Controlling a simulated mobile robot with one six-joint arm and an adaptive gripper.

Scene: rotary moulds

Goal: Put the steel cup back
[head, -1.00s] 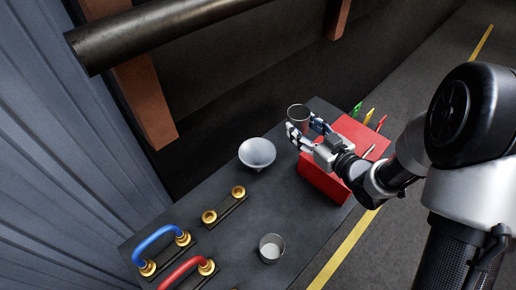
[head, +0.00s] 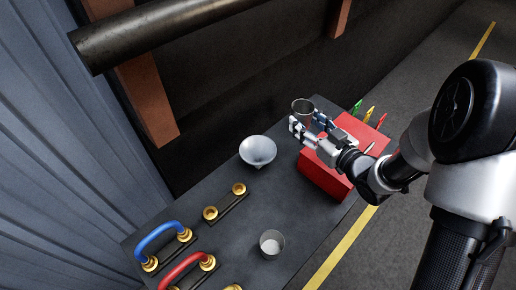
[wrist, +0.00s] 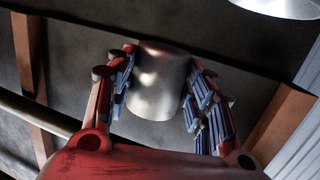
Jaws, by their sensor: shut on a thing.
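A steel cup (head: 302,106) is between the fingers of my gripper (head: 308,124) at the far end of the dark table, beside a red box. My gripper is shut on the cup's sides. The cup looks upright in the head view; whether its base touches the table is hard to tell. In the wrist view the cup (wrist: 160,80) sits between both fingers of my gripper (wrist: 160,95). A second metal cup (head: 271,244) with something pale inside stands near the table's front.
A pale bowl or funnel (head: 258,151) stands left of my gripper. The red box (head: 325,177) with coloured pointed items (head: 369,115) lies under my wrist. Brass fittings (head: 224,201), a blue handle (head: 160,238) and a red handle (head: 184,268) occupy the left side.

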